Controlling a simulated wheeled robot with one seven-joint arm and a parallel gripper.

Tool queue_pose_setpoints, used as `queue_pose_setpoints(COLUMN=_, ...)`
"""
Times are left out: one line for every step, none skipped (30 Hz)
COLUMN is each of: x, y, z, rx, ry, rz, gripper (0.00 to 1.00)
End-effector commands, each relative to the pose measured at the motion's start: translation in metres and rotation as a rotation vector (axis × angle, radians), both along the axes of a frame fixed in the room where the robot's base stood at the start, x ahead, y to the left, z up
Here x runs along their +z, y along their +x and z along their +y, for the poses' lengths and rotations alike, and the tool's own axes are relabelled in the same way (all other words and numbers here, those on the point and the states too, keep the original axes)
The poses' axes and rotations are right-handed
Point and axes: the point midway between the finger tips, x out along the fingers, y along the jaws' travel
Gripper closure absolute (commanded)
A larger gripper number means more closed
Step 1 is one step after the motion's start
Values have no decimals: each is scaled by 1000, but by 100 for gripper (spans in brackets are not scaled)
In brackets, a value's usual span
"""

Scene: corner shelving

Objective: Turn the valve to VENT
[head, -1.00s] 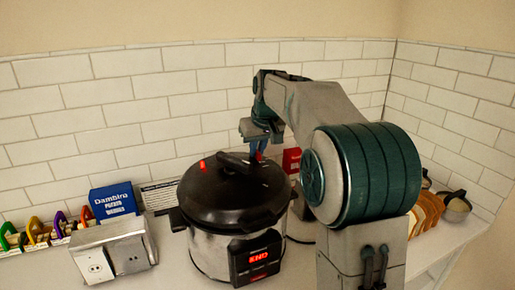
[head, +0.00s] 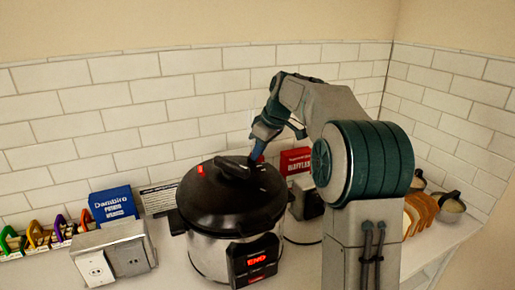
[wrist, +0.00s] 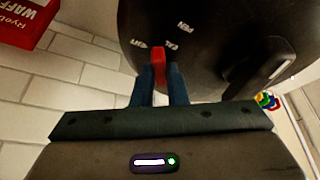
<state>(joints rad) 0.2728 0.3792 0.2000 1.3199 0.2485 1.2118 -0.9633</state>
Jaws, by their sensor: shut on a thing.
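The pressure cooker (head: 207,252) stands on the counter, with its black lid (head: 222,207) on and a red END display on its front. In the wrist view the red valve (wrist: 159,58) sits near the edge of the lid (wrist: 215,25). My gripper (wrist: 159,72) is shut on it, one dark blue finger on each side. White labels are printed beyond the valve, small and rotated. In the head view my gripper (head: 257,154) is at the lid's far side, and the valve is mostly hidden there.
A red waffle box (head: 297,160) and a dark appliance (head: 308,200) stand just right of the cooker. A blue box (head: 113,204) and grey outlet box (head: 112,253) stand left. Bread slices (head: 419,212) are at right. Tiled walls close off the back and right.

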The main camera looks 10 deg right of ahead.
Motion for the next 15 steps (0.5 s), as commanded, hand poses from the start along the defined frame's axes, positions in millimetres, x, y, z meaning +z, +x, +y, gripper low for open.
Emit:
queue_pose_setpoints(x=3, y=2, z=-2, rx=33, ry=1, rz=-2, gripper=100)
queue_pose_setpoints(x=3, y=2, z=-2, rx=56, ry=1, rz=-2, gripper=100)
queue_pose_setpoints(x=3, y=2, z=-3, rx=83, ry=0, rz=-1, gripper=100)
queue_pose_setpoints(x=3, y=3, z=-3, rx=102, ry=1, rz=-1, gripper=100)
queue_pose_setpoints(x=3, y=3, z=-3, rx=121, ry=1, rz=-2, gripper=100)
queue_pose_setpoints(x=3, y=4, z=-3, rx=143, ry=0, rz=-3, gripper=100)
queue_pose_setpoints(x=3, y=4, z=-3, rx=160, ry=1, rz=-2, gripper=100)
queue_pose_setpoints(x=3, y=4, z=-3, rx=175, ry=1, rz=-2, gripper=100)
queue_pose_setpoints(x=2, y=4, z=-4, rx=192, ry=1, rz=-2, gripper=100)
queue_pose_setpoints(x=2, y=5, z=-4, rx=204, ry=1, rz=-2, gripper=100)
queue_pose_setpoints(x=2, y=5, z=-4, rx=216, ry=0, rz=-3, gripper=100)
queue_pose_setpoints(x=2, y=5, z=-4, rx=228, ry=0, rz=-3, gripper=100)
queue_pose_setpoints(x=2, y=6, z=-4, rx=237, ry=0, rz=-4, gripper=100)
queue_pose_setpoints(x=2, y=6, z=-4, rx=245, ry=-1, rz=-4, gripper=100)
queue_pose_setpoints(x=2, y=6, z=-4, rx=253, ry=0, rz=-4, gripper=100)
